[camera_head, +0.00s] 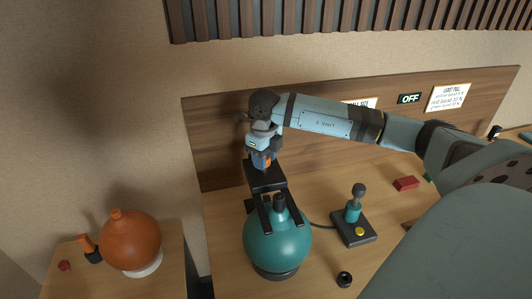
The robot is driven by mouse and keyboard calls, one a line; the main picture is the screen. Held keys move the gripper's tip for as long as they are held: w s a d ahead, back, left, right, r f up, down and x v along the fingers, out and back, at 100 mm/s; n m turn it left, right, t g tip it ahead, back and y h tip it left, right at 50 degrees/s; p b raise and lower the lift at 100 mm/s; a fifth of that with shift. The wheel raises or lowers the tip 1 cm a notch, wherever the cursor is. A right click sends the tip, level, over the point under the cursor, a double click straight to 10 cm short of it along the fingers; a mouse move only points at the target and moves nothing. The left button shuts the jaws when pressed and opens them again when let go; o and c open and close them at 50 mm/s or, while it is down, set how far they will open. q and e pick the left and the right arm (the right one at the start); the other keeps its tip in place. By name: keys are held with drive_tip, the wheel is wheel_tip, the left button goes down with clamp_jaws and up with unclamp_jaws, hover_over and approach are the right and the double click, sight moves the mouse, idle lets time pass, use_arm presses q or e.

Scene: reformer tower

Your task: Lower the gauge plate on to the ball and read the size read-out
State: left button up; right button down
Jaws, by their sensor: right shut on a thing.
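A teal ball (277,243) with a short dark neck (279,203) stands upright at the left part of the wooden bench, on a dark ring base (274,272). My right gripper (283,222) reaches down over it from behind; its two long black fingers lie on either side of the neck, shut on the ball's top. The exact contact is too small to see. A dark panel with "OFF" (409,98) is on the back board. A sign (361,103) beside it is mostly hidden by my right arm. I cannot make out a gauge plate. My left gripper is not in view.
An orange ball (131,240) sits on a white base on a separate left table. A black device (354,229) with a teal post and yellow button stands right of the teal ball. A small black cup (344,279) and red block (405,183) are on the bench.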

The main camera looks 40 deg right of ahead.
drive_tip(key=shift+f+b, duration=0.35)
drive_tip(key=shift+f, duration=0.1)
drive_tip(key=shift+s+a+f+b, duration=0.1)
drive_tip(key=shift+s+f+b, duration=0.1)
drive_tip(key=shift+f+b, duration=0.4)
drive_tip(key=shift+f, duration=0.45)
drive_tip(key=c, duration=0.9)
unclamp_jaws()
drive_tip(key=shift+f, duration=0.1)
drive_tip(key=o, duration=0.5)
drive_tip(key=shift+w, duration=0.2)
drive_tip(key=shift+r, duration=0.3)
